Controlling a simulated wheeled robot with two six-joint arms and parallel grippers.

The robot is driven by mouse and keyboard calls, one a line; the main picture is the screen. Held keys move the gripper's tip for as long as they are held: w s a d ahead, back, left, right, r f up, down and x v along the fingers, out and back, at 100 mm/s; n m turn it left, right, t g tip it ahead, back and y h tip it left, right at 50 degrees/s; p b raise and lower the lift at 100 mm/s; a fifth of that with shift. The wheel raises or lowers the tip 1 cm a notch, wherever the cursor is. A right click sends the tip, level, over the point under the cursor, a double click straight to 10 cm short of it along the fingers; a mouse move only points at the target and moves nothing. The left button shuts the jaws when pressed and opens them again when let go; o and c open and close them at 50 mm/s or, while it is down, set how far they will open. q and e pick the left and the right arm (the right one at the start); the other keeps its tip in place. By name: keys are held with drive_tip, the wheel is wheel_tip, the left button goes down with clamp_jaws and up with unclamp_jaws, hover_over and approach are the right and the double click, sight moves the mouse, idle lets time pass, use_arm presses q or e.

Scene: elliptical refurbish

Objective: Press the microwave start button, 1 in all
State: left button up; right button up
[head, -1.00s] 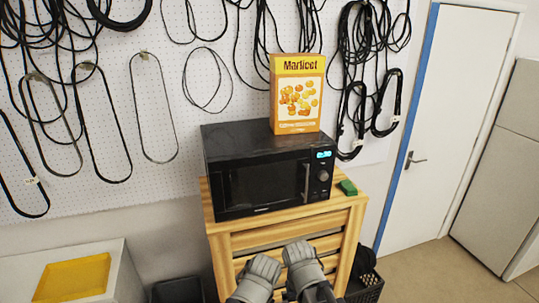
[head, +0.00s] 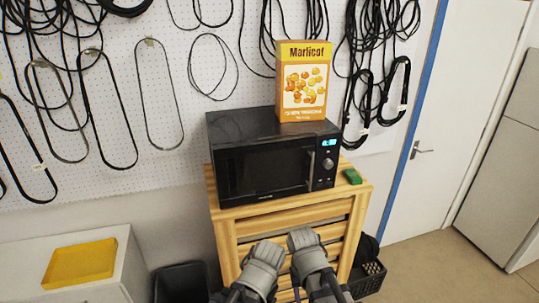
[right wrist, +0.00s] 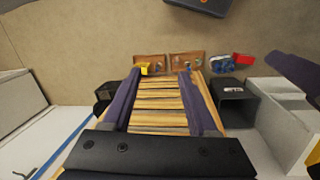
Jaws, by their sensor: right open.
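The black microwave (head: 262,165) stands on a slatted wooden stand (head: 290,212). Its control panel (head: 326,170) is at the right of its front, with a lit blue display and a round knob. The start button is too small to make out. Both my arms come in at the bottom of the head view, below and in front of the microwave, apart from it; their fingertips do not show there. In the right wrist view my right gripper (right wrist: 160,97) is open and empty, its two dark fingers apart over the slats. A similar dark piece at the right edge may be my left gripper (right wrist: 296,75).
A yellow Marlicot box (head: 303,85) stands on the microwave. A green item (head: 352,177) lies on the stand's right end. A yellow tray (head: 80,262) is on a white cabinet at left. A dark bin (head: 181,283) and a black crate (head: 367,277) flank the stand.

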clamp_jaws()
idle(1.2)
